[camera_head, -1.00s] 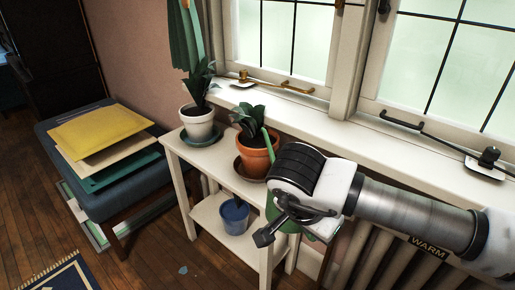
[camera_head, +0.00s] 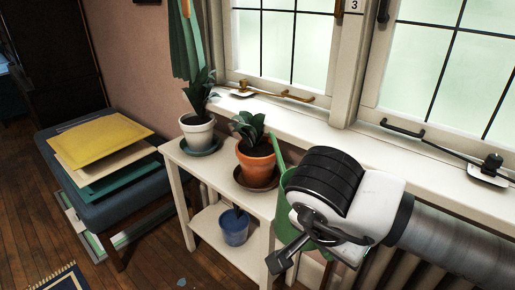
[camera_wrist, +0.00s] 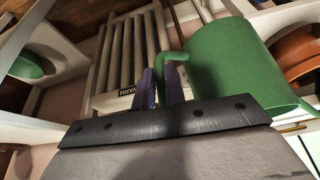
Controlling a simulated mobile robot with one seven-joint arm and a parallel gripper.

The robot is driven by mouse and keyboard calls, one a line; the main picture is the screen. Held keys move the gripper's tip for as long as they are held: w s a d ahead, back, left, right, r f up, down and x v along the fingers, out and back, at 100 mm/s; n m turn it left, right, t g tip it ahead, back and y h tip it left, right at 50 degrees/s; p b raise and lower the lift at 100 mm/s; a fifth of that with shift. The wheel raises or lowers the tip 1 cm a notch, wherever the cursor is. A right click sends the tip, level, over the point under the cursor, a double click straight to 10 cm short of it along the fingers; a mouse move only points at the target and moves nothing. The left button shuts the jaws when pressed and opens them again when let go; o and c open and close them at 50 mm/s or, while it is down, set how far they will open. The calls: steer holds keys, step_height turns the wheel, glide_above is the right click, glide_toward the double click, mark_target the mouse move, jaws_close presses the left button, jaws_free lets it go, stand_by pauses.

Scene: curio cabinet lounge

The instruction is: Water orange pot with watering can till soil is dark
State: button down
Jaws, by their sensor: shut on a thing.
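The orange pot (camera_head: 257,163) with a leafy plant stands upright on a brown saucer on the white plant stand. Its soil is hidden by the rim and leaves in the head view, so I cannot tell its colour. The green watering can (camera_head: 285,190) is just right of the pot, its spout pointing up beside the pot's rim. My arm partly covers the can. In the wrist view, my gripper (camera_wrist: 162,88) is shut on the handle of the can (camera_wrist: 235,62). The orange pot's edge (camera_wrist: 297,48) shows beyond the can at the right. No water is visible.
A white pot (camera_head: 197,131) with a plant stands left of the orange pot. A blue pot (camera_head: 235,228) sits on the lower shelf. The windowsill (camera_head: 310,127) runs behind, with a radiator (camera_wrist: 125,50) below. Envelopes (camera_head: 102,141) lie on a blue stool at left.

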steer(key=shift+r, duration=0.1)
step_height(320, 180, up, 6)
steer(key=p, duration=0.4)
steer(key=shift+r, duration=0.25)
stand_by(0.4)
